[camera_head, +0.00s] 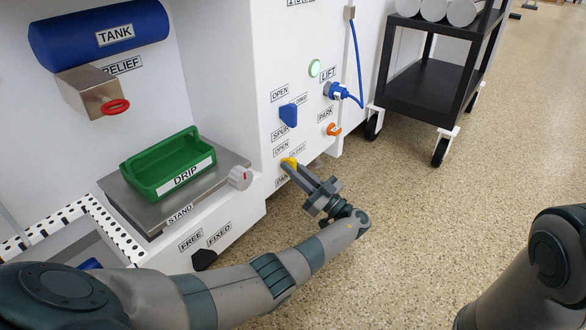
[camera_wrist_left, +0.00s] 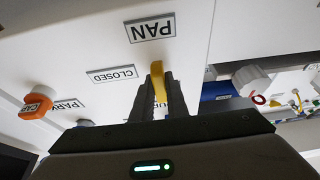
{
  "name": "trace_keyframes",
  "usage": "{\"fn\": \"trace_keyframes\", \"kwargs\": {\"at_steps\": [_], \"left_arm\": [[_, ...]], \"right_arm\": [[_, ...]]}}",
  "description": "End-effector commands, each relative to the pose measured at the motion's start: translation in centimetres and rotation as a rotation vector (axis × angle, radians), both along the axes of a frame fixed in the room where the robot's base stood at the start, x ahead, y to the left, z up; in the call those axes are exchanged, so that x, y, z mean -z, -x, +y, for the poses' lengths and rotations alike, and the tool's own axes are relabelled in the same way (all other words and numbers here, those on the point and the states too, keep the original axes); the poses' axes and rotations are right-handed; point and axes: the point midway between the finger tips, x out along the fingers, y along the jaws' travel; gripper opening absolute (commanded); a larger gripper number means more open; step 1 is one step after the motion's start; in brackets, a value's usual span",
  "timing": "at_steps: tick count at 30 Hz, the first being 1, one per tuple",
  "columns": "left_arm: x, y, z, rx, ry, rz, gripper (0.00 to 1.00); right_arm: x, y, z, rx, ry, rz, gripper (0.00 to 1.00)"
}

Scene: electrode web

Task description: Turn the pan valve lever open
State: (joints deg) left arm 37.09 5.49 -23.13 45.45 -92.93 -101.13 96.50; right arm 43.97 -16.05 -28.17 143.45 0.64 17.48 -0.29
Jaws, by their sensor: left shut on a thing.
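The yellow pan valve lever (camera_head: 288,161) is on the white panel, above the PAN label (camera_head: 282,181) and below an OPEN label (camera_head: 281,148). My left gripper (camera_head: 294,167) is at the lever, its fingers reaching up to it from the lower right. In the left wrist view the yellow lever (camera_wrist_left: 158,82) sits between the two dark fingers (camera_wrist_left: 160,92), which are shut on it. The PAN label (camera_wrist_left: 150,28) and a CLOSED label (camera_wrist_left: 113,74) show nearby there. The fingers hide part of the lever, so its exact angle is hard to tell. My right gripper is out of view.
A green DRIP tray (camera_head: 168,163) sits on the steel stand at left. A black cart (camera_head: 430,90) stands at back right. Open floor lies right.

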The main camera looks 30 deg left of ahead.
Motion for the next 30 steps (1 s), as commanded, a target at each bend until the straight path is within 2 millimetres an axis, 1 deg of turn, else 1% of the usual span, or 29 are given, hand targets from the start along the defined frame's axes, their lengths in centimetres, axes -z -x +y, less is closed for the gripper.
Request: {"fn": "trace_keyframes", "kwargs": {"at_steps": [14,15,17,18,26,30], "left_arm": [[0.09,0.03,-0.13,0.001,0.004,-0.023,0.00],[0.09,0.03,-0.13,0.001,0.004,-0.023,0.16],[0.09,0.03,-0.13,0.001,0.004,-0.022,0.30],[0.08,0.02,-0.12,0.001,0.004,-0.022,0.32],[0.04,0.01,-0.06,0.001,0.003,-0.022,0.32],[0.19,0.00,-0.49,0.001,0.004,-0.020,0.32]], "right_arm": [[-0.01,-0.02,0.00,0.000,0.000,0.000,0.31],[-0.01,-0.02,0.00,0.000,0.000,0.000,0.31],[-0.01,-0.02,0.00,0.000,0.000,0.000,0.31],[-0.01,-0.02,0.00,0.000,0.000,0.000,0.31],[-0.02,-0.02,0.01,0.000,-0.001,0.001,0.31],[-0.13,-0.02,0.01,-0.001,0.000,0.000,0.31]]}}
